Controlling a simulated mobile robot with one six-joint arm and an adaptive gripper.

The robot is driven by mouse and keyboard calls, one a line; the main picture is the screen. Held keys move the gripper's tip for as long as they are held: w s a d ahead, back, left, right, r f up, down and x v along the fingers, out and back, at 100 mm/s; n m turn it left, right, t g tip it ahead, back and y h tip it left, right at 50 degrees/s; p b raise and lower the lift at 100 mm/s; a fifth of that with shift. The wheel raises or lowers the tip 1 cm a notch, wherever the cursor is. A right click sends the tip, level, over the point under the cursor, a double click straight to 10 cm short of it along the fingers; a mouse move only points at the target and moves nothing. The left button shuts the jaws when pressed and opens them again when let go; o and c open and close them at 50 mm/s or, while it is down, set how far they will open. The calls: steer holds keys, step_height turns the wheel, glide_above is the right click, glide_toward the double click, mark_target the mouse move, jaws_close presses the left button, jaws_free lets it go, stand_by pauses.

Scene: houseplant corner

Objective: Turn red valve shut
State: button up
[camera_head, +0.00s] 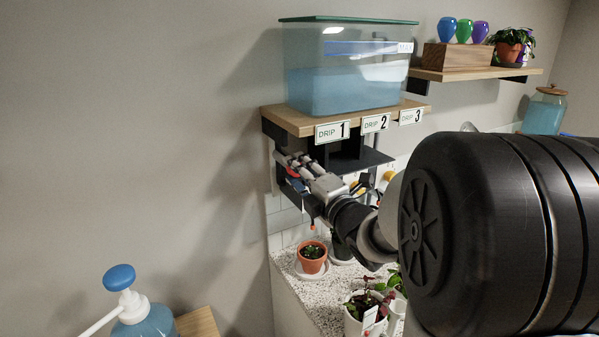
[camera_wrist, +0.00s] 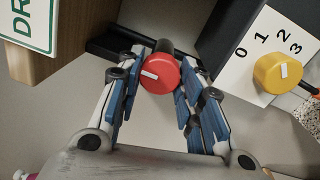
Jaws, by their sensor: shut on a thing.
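The red valve (camera_wrist: 159,73) is a round red knob with a white mark on its face, on a dark stem. It shows in the middle of the wrist view, between the two fingers of my gripper (camera_wrist: 160,90). The fingers touch the knob from both sides and are shut on it. In the head view my gripper (camera_head: 290,165) reaches under the shelf by the sign "DRIP 1" (camera_head: 332,131). The white mark on the knob lies nearly sideways, slightly tilted.
A yellow knob (camera_wrist: 278,73) with a numbered white dial plate (camera_wrist: 262,50) is close on the right. A clear water tank (camera_head: 345,70) stands on the shelf (camera_head: 296,119) above. A potted plant (camera_head: 312,256) stands on the speckled counter (camera_head: 318,290) below.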

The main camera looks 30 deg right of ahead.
steer(key=shift+r, duration=0.2)
stand_by(0.3)
steer(key=o, duration=1.1)
steer(key=shift+f, duration=0.15)
steer(key=shift+c, duration=0.2)
steer(key=s, duration=1.2)
steer(key=shift+d+f, duration=0.2)
steer(key=shift+f, duration=0.2)
steer(key=shift+w, duration=0.1)
